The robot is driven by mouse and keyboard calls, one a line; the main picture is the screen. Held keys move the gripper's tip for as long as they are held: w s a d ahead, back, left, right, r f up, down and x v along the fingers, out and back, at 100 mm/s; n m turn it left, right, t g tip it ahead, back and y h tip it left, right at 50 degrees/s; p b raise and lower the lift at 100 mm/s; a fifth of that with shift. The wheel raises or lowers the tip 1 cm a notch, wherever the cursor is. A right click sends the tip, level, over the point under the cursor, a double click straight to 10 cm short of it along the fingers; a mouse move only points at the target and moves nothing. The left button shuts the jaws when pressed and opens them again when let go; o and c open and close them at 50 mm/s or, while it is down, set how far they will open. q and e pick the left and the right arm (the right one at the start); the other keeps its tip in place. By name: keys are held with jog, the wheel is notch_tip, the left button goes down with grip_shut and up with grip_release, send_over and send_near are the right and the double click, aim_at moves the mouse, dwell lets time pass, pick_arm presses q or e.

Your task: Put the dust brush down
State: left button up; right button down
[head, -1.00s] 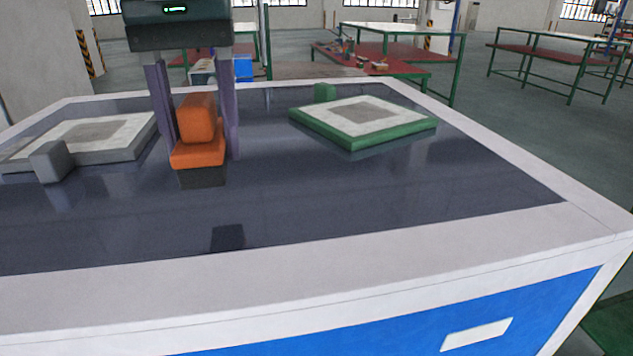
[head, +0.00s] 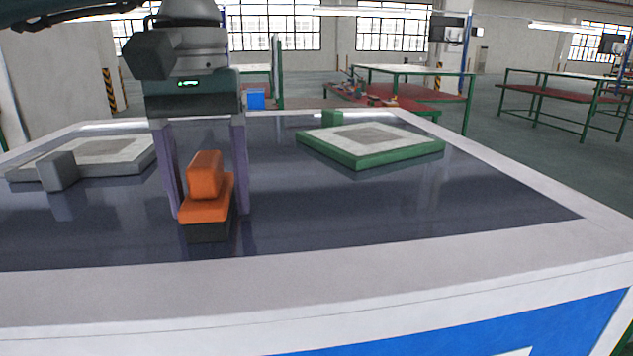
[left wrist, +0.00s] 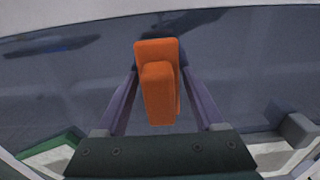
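The dust brush (head: 207,208) has an orange handle and body with a dark underside. In the head view it stands upright on, or very close above, the dark inset surface of the table (head: 330,215). My left gripper (head: 208,212) points down over it, with one finger on each side against the orange body. The left wrist view shows the brush (left wrist: 158,85) between the two fingertips of the left gripper (left wrist: 160,70), with no clear gap at its wide part. Dark bristles are mostly hidden there. My right gripper is not in view.
A green-framed square plate (head: 375,158) with a green block lies to the right on the table. A grey square plate (head: 118,166) with a grey block (head: 58,171) lies to the left. The dark surface between the brush and the front rim (head: 330,280) is clear.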

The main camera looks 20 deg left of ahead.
aim_at(204, 158)
pick_arm(q)
jog(key=shift+o, duration=0.9)
jog(key=shift+r, duration=0.15)
notch_tip(204, 158, up, 12)
jog(key=p, duration=0.9)
jog(key=shift+r, duration=0.1)
